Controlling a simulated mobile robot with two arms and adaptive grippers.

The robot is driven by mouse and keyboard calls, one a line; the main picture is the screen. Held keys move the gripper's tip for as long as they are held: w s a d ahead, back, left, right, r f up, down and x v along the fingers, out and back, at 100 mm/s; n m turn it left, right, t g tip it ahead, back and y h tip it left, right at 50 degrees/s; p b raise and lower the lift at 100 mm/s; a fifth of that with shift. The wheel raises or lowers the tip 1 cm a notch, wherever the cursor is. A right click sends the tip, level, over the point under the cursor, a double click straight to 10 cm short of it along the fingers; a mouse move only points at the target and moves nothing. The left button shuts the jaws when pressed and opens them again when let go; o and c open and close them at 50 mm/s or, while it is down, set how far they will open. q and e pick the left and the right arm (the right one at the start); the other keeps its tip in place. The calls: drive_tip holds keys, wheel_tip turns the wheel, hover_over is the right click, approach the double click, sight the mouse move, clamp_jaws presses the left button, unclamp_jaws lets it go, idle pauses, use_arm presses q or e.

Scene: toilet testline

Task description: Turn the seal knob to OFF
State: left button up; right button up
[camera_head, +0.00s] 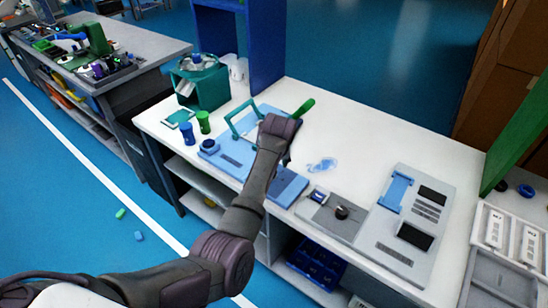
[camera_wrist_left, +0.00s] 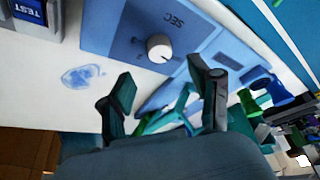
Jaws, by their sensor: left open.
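A white round knob (camera_wrist_left: 159,47) stands on the blue panel (camera_wrist_left: 120,25) of the sealer, beside the letters SEC, in the left wrist view. My left gripper (camera_wrist_left: 163,88) is open, with its two dark green fingers apart and nothing between them. The knob is beyond the fingertips, between them sideways and not touched. In the head view the blue sealer (camera_head: 228,158) lies on the white bench under my left arm, which hides its middle and the knob. Its teal frame (camera_head: 240,122) and green handle (camera_head: 305,107) show. My right gripper is not in view.
A light blue clear piece (camera_head: 322,164) lies near the sealer. Blue (camera_head: 187,134) and green (camera_head: 204,122) cylinders and a teal box (camera_head: 203,88) stand at the left. The far middle bench is clear.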

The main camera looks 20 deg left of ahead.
use_arm(q)
drive_tip(key=shift+v, duration=2.1)
